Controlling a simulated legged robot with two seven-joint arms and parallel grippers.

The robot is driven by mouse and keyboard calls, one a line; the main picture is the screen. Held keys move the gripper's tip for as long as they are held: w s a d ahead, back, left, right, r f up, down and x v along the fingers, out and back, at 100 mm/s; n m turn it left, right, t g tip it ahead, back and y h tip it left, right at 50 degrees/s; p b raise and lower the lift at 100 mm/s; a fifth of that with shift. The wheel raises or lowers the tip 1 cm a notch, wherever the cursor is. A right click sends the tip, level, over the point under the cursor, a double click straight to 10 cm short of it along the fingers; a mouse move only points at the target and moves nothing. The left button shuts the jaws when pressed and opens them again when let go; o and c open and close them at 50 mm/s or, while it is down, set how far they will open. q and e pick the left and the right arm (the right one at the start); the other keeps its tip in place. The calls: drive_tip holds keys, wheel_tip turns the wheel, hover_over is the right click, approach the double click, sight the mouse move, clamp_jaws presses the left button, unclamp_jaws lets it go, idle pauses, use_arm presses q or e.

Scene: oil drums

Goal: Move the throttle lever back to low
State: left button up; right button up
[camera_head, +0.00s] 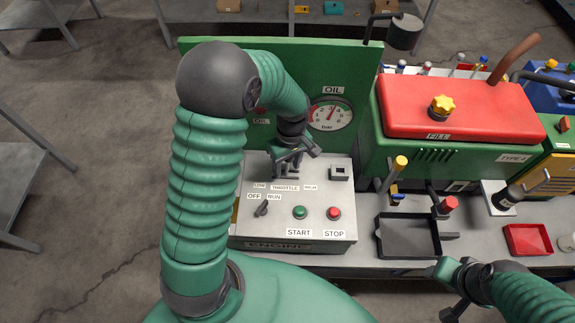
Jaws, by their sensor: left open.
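The throttle label (285,188) is on the light grey top of the engine control box (325,225), with a LOW label to its left and another small label to its right. My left gripper (292,160) is open and points down just behind these labels. It covers the throttle lever's place, so I cannot make out the lever or its position, nor whether the gripper touches it. My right gripper (455,288) is low at the right, away from the control box, and its jaws are unclear.
The box carries an OFF/RUN switch (262,208), a green START button (300,212) and a red STOP button (334,213). A green panel with an oil gauge (330,114) stands behind. A red fill tank (460,100) and a black tray (408,238) are right.

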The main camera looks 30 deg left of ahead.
use_arm(q)
drive_tip(key=shift+s+f, duration=0.15)
drive_tip(key=shift+f, duration=0.05)
drive_tip(key=shift+w+f, duration=0.15)
drive_tip(key=shift+w, duration=0.1)
drive_tip(key=shift+c, duration=0.4)
clamp_jaws()
idle(0.7)
